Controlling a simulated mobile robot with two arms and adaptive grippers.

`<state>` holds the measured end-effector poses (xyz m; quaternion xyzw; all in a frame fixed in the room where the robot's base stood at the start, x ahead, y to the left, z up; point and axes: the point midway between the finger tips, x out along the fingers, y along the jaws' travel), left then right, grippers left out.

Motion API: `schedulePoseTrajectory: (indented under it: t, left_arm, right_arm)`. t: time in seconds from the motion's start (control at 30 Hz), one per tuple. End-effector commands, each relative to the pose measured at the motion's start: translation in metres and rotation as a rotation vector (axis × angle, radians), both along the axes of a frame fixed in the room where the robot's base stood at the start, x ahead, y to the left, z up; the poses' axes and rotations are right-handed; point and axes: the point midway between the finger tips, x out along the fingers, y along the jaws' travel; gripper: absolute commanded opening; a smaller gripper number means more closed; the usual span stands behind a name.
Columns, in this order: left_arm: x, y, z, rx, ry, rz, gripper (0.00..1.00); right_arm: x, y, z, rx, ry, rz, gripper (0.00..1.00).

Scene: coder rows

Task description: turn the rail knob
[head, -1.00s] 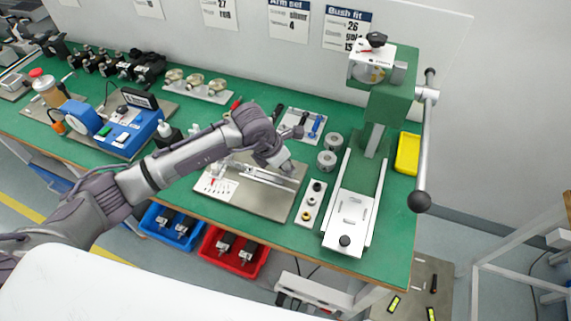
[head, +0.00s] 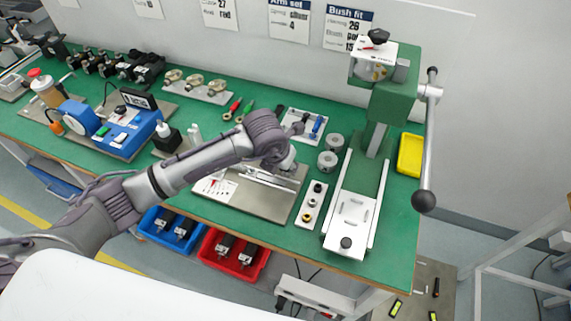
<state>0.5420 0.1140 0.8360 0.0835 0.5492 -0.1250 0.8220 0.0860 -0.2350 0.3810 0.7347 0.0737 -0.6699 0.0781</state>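A metal rail (head: 268,179) lies on a grey plate (head: 262,205) near the front of the green bench, with a white marked card (head: 214,187) at its left. My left arm comes in from the left, and its gripper (head: 288,164) is over the rear right part of the rail. Its fingers are small and partly hidden by the wrist, so I cannot tell whether they are open or touching anything. I cannot make out a rail knob; it may be hidden under the gripper. My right gripper is not in view.
A green press (head: 391,98) with a long lever (head: 429,145) stands to the right. A strip of small rings (head: 311,204) and two metal cylinders (head: 327,161) lie between it and the plate. A blue device (head: 123,131) stands at left. Red (head: 235,256) and blue bins hang below the front edge.

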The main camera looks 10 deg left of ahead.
Motion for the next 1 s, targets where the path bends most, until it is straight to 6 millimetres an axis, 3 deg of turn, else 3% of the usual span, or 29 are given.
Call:
schedulePoseTrajectory:
  t: [0.23,0.27,0.4,0.77,1.0]
  left_arm:
    - [0.000,0.000,0.000,0.000,0.000,0.000,0.02]
    - [0.000,0.000,0.000,0.000,0.000,0.000,0.39]
    - [0.000,0.000,0.000,0.000,0.000,0.000,0.62]
    - [-0.001,0.000,0.003,0.000,-0.001,-0.001,0.63]
    - [-0.013,0.004,0.038,0.000,-0.005,-0.003,0.63]
  right_arm:
    - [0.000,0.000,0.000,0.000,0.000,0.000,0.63]
    - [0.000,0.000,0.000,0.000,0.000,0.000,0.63]
    - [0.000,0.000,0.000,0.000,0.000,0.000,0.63]
    - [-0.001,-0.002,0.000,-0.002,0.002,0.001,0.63]
    - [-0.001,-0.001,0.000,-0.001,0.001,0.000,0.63]
